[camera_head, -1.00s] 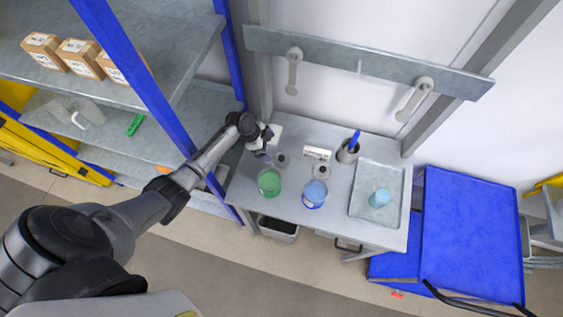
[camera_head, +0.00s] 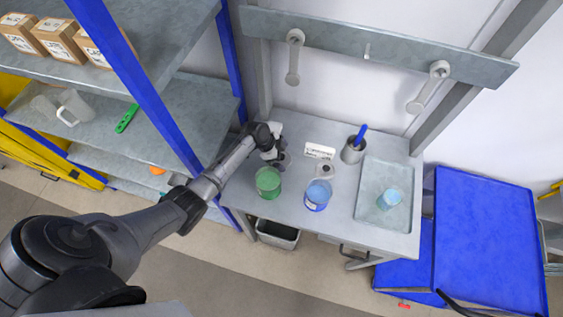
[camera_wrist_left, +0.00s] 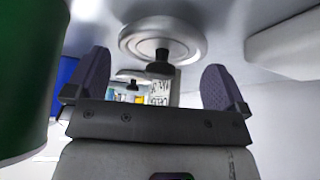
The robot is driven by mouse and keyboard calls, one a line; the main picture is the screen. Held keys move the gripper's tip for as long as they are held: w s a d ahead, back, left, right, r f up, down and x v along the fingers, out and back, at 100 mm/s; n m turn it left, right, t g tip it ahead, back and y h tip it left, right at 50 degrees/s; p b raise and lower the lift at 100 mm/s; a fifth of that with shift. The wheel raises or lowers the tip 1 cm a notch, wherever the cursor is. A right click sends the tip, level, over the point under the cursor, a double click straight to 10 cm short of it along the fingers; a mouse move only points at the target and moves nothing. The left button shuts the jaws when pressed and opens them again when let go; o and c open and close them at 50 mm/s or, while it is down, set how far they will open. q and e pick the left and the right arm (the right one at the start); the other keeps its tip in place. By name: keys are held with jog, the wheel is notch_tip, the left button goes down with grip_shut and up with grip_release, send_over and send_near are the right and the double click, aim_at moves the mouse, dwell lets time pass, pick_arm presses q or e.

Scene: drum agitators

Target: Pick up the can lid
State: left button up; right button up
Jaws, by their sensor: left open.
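A round grey can lid with a black knob lies on the grey bench; it shows large in the left wrist view (camera_wrist_left: 162,38). My left gripper (camera_wrist_left: 157,68) is open, its two purple-grey fingers on either side of the knob in that view, with no visible contact. In the head view the left gripper (camera_head: 276,161) is at this lid, beside the green can (camera_head: 268,183), and largely hides the lid. A second lid (camera_head: 325,171) lies further right, behind the blue can (camera_head: 317,196). My right gripper is out of view.
A white label block (camera_head: 319,150) and a grey holder with a blue-handled item (camera_head: 352,152) stand at the back. A tray (camera_head: 374,175) with a light-blue cup (camera_head: 389,199) is at the right. A shelf with a blue post (camera_head: 145,90) is close on the left.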

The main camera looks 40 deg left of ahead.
pick_arm(q)
jog(key=shift+w+d+f, duration=0.1)
jog(key=shift+f, duration=0.2)
jog(key=shift+r, duration=0.1)
jog(key=shift+c, duration=0.3)
jog(key=c, duration=0.6)
jog(key=shift+c, duration=0.2)
